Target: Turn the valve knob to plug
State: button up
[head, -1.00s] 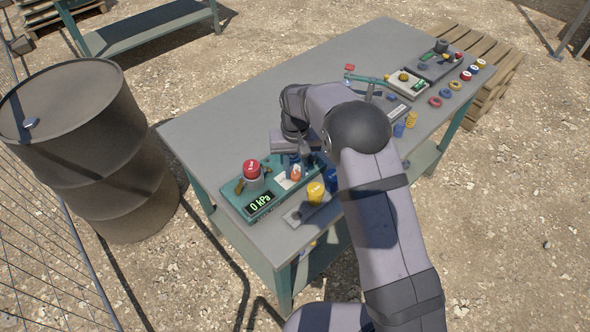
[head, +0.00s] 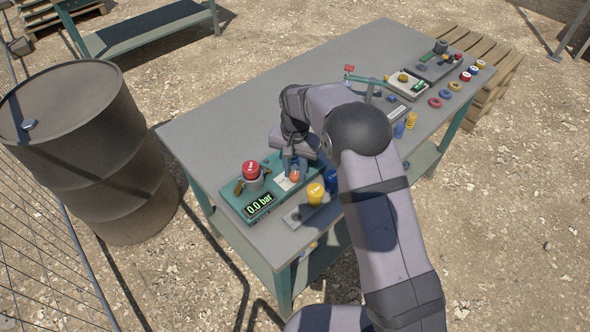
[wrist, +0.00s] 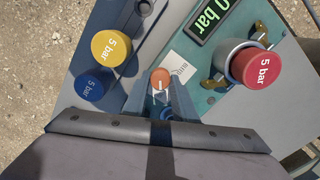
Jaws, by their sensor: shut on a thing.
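A teal panel box (head: 232,194) lies at the near left end of the table. It carries an orange knob (head: 294,177) with a white mark beside a white label, and a display (head: 260,204) reading "0.0 bar". The knob also shows in the wrist view (wrist: 160,77). My gripper (head: 294,170) points down with its two fingers around this knob, shut on it; the wrist view shows the fingers (wrist: 160,98) on either side. The label's text is too small to read, so I cannot tell the knob's setting.
A red "5 bar" cap (wrist: 262,68) sits on a grey fitting with brass wings on the panel. Yellow (wrist: 111,46) and blue (wrist: 89,85) "5 bar" caps stand beside the panel. The table top (head: 210,125) is clear behind the panel.

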aim_at(295, 174)
jog(key=o, duration=1)
jog(key=shift+o, duration=0.2)
jog(key=shift+r, duration=0.15)
jog(key=shift+r+b, duration=1.15)
jog(key=shift+r, duration=2.4)
